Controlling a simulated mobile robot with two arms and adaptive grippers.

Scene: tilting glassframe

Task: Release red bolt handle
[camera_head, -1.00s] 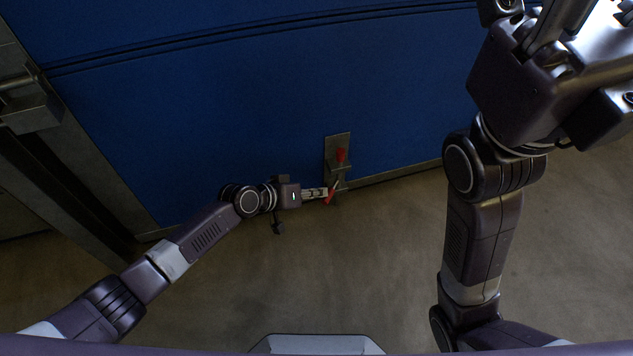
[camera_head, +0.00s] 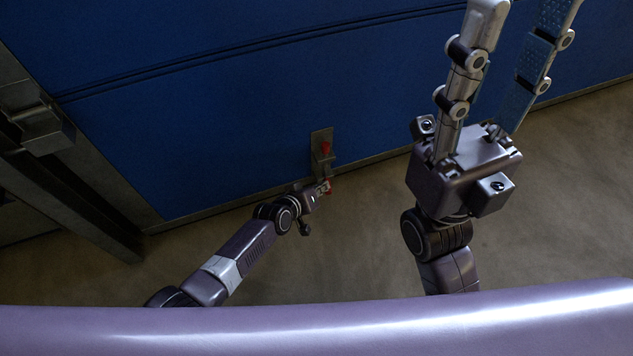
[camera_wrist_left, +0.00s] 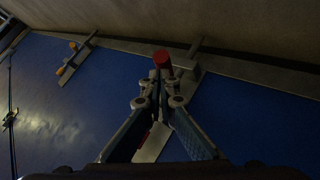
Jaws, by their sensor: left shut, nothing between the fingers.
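A metal bolt plate (camera_head: 318,139) is on the lower part of the blue panel in the head view. A red part (camera_head: 326,148) sits on it, and another red piece, the bolt handle (camera_head: 329,190), shows below. My left gripper (camera_head: 324,187) is shut and empty, with its tips right at this lower red piece. In the left wrist view, a round red knob (camera_wrist_left: 161,57) shows just beyond the closed fingertips (camera_wrist_left: 160,73); contact cannot be told. A red patch also shows low between the fingers. My right gripper (camera_head: 524,15) is open, raised and away from the bolt.
The blue panel (camera_head: 210,130) fills the back, with a metal bottom edge (camera_head: 240,203) above the concrete floor (camera_head: 350,245). A dark metal post with a bracket (camera_head: 40,128) stands at the left. A second fitting with orange-red knobs (camera_wrist_left: 68,63) shows in the wrist view.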

